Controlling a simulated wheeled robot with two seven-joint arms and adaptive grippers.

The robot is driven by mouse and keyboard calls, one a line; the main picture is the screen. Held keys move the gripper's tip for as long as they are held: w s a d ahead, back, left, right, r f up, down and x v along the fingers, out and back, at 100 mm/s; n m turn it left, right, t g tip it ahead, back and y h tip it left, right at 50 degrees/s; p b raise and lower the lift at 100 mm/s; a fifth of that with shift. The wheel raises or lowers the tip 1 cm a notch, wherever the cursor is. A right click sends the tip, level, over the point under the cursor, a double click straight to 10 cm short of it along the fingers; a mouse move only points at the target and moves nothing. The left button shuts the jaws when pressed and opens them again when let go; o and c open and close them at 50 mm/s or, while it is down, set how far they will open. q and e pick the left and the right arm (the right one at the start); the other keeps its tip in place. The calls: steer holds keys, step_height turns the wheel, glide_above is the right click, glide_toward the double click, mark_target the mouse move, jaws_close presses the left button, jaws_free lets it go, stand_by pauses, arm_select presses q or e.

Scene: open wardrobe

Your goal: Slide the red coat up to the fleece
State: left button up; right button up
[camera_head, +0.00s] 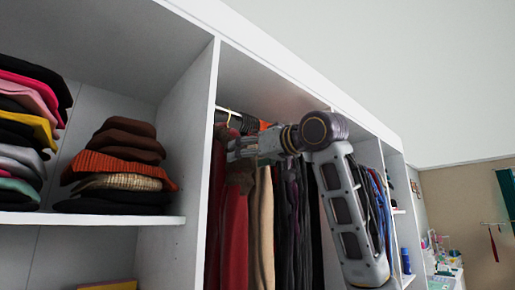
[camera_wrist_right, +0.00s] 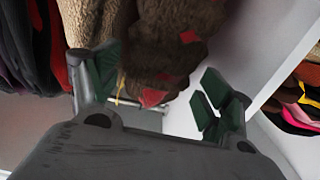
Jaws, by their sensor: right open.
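The red coat (camera_head: 235,235) hangs at the left end of the wardrobe's open bay, with fuzzy brown material at its top below my right gripper. A tan garment (camera_head: 263,225), which looks like the fleece, hangs just right of it; a narrow gap seems to lie between them. My right gripper (camera_head: 236,150) is at rail height above the red coat. In the wrist view my right gripper (camera_wrist_right: 160,98) is open, its green-padded fingers apart. Brown fuzzy cloth with red patches (camera_wrist_right: 165,45) lies beyond and between them; contact cannot be told. The tan garment (camera_wrist_right: 88,20) is beside the left finger. My left gripper is out of view.
A white divider (camera_head: 208,150) stands close left of the coat. Folded clothes (camera_head: 120,165) fill the shelf beyond it. Dark garments (camera_head: 295,220) hang tightly right of the tan one, partly behind my right arm. The rail (camera_head: 235,114) runs above, under the bay's top.

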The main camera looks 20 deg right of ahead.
steer(key=shift+p+x, duration=0.85)
steer(key=shift+x, duration=1.9)
steer(key=c, duration=1.5)
steer(key=shift+o, duration=0.2)
steer(key=shift+s+a, duration=0.3)
steer(key=shift+a, duration=0.5)
steer(key=o, duration=1.9)
steer(key=shift+a, duration=0.1)
